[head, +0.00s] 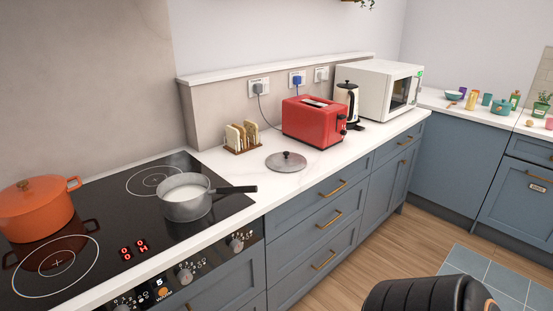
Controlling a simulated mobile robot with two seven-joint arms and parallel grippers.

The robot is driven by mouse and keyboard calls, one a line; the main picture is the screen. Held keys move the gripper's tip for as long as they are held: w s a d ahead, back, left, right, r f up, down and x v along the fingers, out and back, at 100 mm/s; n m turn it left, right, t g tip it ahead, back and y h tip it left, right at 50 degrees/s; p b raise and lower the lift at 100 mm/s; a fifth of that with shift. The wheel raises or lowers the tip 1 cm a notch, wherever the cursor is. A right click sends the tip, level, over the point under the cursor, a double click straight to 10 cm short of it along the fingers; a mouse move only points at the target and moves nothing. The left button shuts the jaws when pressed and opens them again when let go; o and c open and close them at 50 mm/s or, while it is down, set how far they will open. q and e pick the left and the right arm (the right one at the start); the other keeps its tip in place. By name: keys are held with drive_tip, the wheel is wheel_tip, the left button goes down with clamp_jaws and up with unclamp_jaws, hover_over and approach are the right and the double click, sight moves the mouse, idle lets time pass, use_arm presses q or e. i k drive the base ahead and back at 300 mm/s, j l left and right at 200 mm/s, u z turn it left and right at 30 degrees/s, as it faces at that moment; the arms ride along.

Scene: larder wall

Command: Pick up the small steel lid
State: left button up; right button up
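The small steel lid (286,163) is a round grey lid with a dark knob. It lies flat, knob up, on the white worktop (240,176), in front of the red toaster (314,121) and to the right of the hob. A steel saucepan (185,201) with white contents and no lid on it stands on the black hob (130,225), its dark handle pointing right towards the lid. Neither of my grippers is in view. A dark rounded part at the bottom right edge looks like one of my arm links.
A toast rack (242,137) with bread stands behind the lid. An orange pot (37,207) is at the hob's left. A kettle (347,100) and white microwave (378,90) stand farther right. Blue drawers (330,200) with brass handles front the worktop.

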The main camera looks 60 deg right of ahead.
sight(286, 161)
drive_tip(key=z, duration=1.85)
drive_tip(key=i+l, duration=0.7)
drive_tip(key=i+l+u, duration=0.1)
drive_tip(key=u, duration=0.25)
drive_tip(key=l+u, duration=0.15)
drive_tip(key=u, duration=0.2)
drive_tip(key=i+l+u, duration=0.1)
drive_tip(key=u, duration=0.25)
drive_tip(key=l, duration=0.05)
